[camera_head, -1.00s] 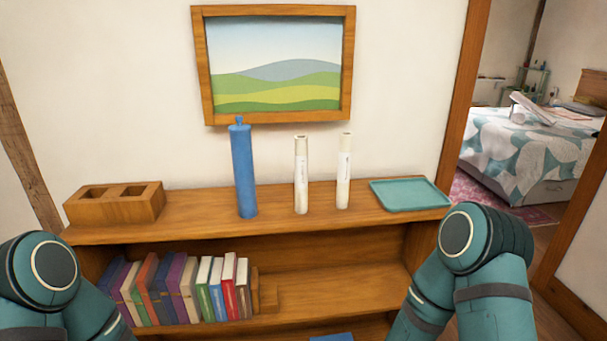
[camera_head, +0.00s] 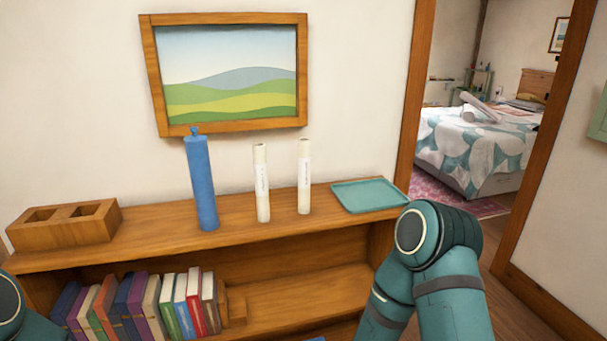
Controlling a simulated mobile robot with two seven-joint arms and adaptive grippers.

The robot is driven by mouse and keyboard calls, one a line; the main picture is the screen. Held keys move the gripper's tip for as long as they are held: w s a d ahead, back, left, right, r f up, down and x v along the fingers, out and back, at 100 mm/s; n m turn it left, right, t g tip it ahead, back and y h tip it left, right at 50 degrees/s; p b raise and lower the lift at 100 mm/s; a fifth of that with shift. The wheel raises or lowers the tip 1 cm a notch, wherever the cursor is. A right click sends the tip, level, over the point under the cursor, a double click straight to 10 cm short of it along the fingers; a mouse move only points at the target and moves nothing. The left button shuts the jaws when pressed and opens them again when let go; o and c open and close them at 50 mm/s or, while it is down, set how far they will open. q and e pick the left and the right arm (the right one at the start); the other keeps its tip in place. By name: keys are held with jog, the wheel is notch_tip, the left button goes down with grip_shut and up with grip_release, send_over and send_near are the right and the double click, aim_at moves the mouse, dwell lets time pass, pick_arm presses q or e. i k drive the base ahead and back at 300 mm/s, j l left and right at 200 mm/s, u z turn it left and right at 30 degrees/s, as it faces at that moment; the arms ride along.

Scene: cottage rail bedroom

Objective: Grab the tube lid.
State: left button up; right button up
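A tall blue tube (camera_head: 201,185) stands upright on the top of the wooden shelf (camera_head: 150,243). Its blue lid (camera_head: 195,132), with a small knob, is on its upper end. Two slim white rolls stand upright to its right, a nearer one (camera_head: 262,185) and another (camera_head: 304,178). Neither gripper shows in the view. Only a part of my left arm at the lower left edge and of my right arm at the lower right are visible, both in front of the shelf.
A wooden holder with two square openings (camera_head: 64,225) sits at the shelf's left end. A teal tray (camera_head: 368,196) lies at the right end. Books (camera_head: 140,305) fill the lower left shelf. A doorway on the right opens to a bed (camera_head: 475,145).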

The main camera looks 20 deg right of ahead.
aim_at(195, 138)
jog(key=i+j+z, duration=0.15)
jog(key=z, duration=0.2)
jog(key=i+j+z, duration=0.25)
jog(key=z, duration=0.15)
jog(key=i, duration=0.1)
